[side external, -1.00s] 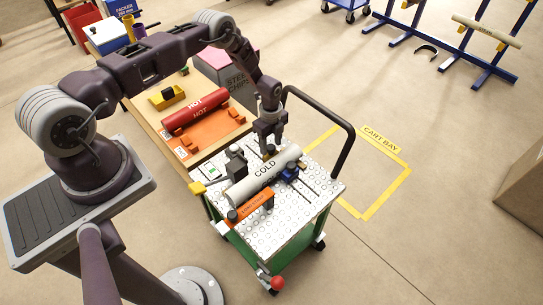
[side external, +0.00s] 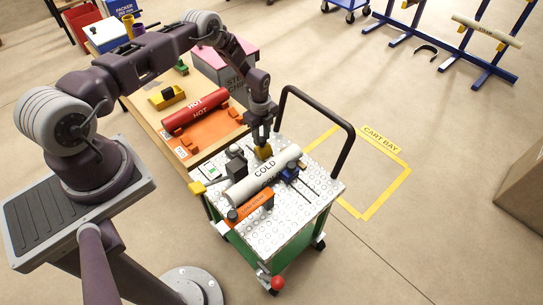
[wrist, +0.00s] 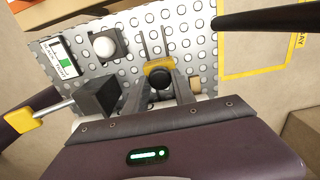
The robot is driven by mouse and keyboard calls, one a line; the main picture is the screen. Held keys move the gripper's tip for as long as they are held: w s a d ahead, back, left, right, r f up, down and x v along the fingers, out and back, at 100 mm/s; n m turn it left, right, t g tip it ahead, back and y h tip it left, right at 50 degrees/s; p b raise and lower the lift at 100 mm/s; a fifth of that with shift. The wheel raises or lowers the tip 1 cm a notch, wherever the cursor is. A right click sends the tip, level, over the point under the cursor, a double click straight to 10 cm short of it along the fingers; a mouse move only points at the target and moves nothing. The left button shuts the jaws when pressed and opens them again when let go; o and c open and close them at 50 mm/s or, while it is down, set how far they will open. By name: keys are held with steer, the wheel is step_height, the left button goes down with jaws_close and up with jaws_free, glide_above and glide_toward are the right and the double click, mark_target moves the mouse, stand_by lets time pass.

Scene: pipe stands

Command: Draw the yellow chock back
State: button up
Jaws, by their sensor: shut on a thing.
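The yellow chock (side external: 264,152) is on the cart top (side external: 299,212), on the far side of the white pipe marked COLD (side external: 262,178). My gripper (side external: 263,144) points down over it and is shut on it. In the wrist view the chock (wrist: 157,66) shows as a yellow block with a black round knob between my fingers (wrist: 160,82). Two slots in the plate run on beyond it. Whether the chock touches the pipe is hidden in both views.
A blue chock (side external: 290,173) and a dark block (side external: 236,166) stand beside the pipe. The black cart handle (side external: 345,125) rises at the right. A red HOT pipe (side external: 195,110) lies on the workbench.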

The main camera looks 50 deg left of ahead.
steer(key=shift+a, duration=0.55)
steer(key=shift+a, duration=2.1)
steer(key=o, duration=0.8)
step_height(320, 180, up, 7)
steer(key=shift+r, duration=0.1)
